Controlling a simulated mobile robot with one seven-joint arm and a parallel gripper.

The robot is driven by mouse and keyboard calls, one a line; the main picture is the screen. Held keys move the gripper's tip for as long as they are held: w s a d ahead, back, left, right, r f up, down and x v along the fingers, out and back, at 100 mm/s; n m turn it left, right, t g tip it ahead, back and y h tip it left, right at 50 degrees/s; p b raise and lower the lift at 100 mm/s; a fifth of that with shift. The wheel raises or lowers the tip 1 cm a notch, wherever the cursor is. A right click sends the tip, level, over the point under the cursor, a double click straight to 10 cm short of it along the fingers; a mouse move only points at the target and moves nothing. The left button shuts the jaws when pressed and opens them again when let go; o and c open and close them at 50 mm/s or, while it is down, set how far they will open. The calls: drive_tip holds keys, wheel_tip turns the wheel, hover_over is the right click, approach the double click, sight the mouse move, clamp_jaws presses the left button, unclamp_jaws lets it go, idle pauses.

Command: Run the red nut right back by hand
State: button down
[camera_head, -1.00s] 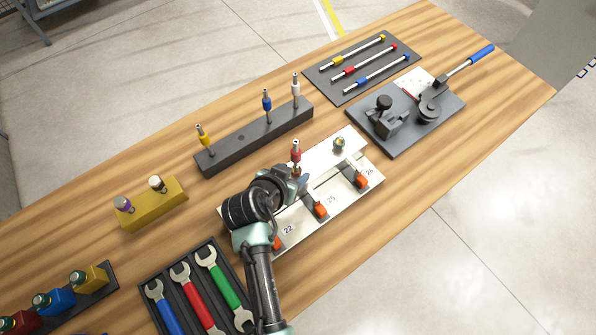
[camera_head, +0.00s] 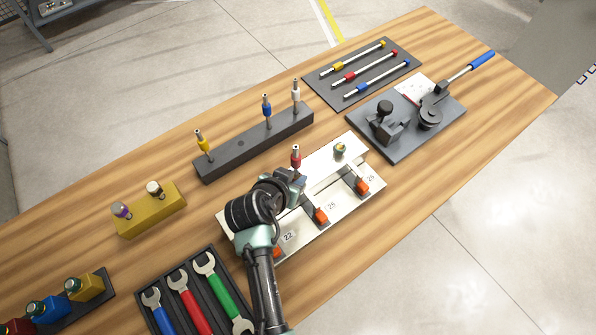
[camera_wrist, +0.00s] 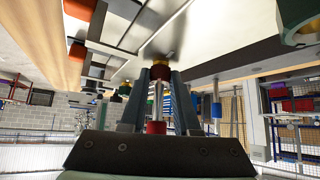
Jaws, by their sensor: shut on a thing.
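A thin steel tube with a red collar (camera_head: 295,158) stands upright on the white panel (camera_head: 327,165). The wrist view shows this tube from low down, with the red collar (camera_wrist: 156,127) nearer the palm. My gripper (camera_head: 297,179) is at the foot of the tube.
A brass fitting (camera_head: 340,149) and orange clips (camera_head: 321,216) are on the panel. A dark rack (camera_head: 235,152) with yellow, blue and white-collared tubes stands behind. A spanner tray (camera_head: 212,318) lies in front; a bending tool (camera_head: 400,128) is at right.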

drive_tip(key=shift+r+n+p, duration=0.1)
drive_tip(key=shift+n+p, duration=0.2)
drive_tip(key=shift+p, duration=0.05)
drive_tip(key=shift+d+n+y+p, duration=0.1)
drive_tip(key=shift+n+y+p, duration=0.4)
drive_tip(key=shift+y, duration=0.1)
drive_tip(key=shift+t, duration=0.3)
drive_tip(key=shift+n, duration=0.3)
drive_tip(key=shift+s+y+p, duration=0.1)
drive_tip(key=shift+y+p, duration=0.3)
drive_tip(key=shift+p, duration=0.15)
drive_tip(key=shift+d+n+y+p, duration=0.1)
drive_tip(key=shift+n+y+p, duration=0.25)
drive_tip(key=shift+n, duration=0.35)
